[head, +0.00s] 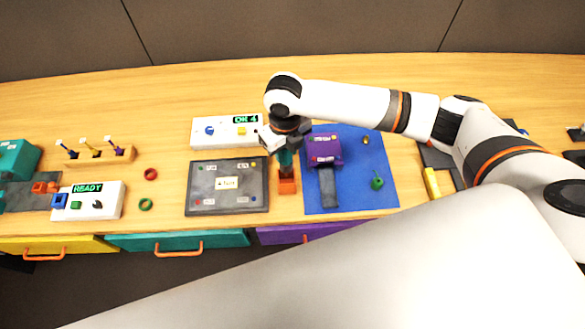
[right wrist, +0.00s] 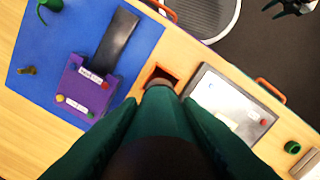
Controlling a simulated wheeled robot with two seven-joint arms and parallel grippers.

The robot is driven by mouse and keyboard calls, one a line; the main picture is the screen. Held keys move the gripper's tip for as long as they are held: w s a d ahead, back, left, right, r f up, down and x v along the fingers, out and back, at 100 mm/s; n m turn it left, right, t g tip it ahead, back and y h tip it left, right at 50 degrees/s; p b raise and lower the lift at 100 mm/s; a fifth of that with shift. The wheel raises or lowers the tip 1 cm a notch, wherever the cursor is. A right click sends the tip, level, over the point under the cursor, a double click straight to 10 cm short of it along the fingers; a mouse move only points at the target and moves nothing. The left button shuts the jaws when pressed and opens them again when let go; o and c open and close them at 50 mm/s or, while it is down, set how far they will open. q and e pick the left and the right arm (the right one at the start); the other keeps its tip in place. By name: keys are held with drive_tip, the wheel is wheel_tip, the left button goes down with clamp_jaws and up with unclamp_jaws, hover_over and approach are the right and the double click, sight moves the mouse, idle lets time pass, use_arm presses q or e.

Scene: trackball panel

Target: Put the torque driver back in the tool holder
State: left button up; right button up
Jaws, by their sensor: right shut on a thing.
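My right gripper (head: 285,148) points down over the orange tool holder (head: 287,186), between the grey panel and the blue mat. It is shut on the torque driver (head: 286,160), a teal-green tool that shows as a short piece below the jaws. In the right wrist view the torque driver (right wrist: 160,112) lies between the dark fingers, its end at the square opening of the tool holder (right wrist: 158,74). I cannot tell how far it is inside. What seems to be my left gripper (right wrist: 290,5) is cut off at the top right corner there; its jaws are unclear.
The grey panel (head: 228,203) is close left of the holder. The blue mat (head: 350,200) with a purple device (head: 325,148) is close right. A white box reading OK 4 (head: 226,132) stands behind. A yellow bar (head: 432,183) lies farther right. Bare wood is free at the back.

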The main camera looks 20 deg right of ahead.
sight(287, 166)
wheel_tip(287, 166, down, 2)
drive_tip(key=shift+f+p, duration=0.2)
drive_tip(key=shift+p, duration=0.1)
drive_tip(key=shift+f, duration=0.4)
wheel_tip(287, 166, down, 3)
drive_tip(key=shift+a+f+p, duration=0.1)
drive_tip(key=shift+f+p, duration=0.05)
drive_tip(key=shift+p, duration=0.35)
drive_tip(key=shift+f, duration=0.4)
drive_tip(key=o, duration=0.8)
use_arm(q)
drive_tip(key=shift+s+r, duration=0.85)
drive_tip(key=shift+s, duration=0.1)
use_arm(e)
drive_tip(key=shift+o, duration=0.9)
drive_tip(key=shift+r, duration=0.1)
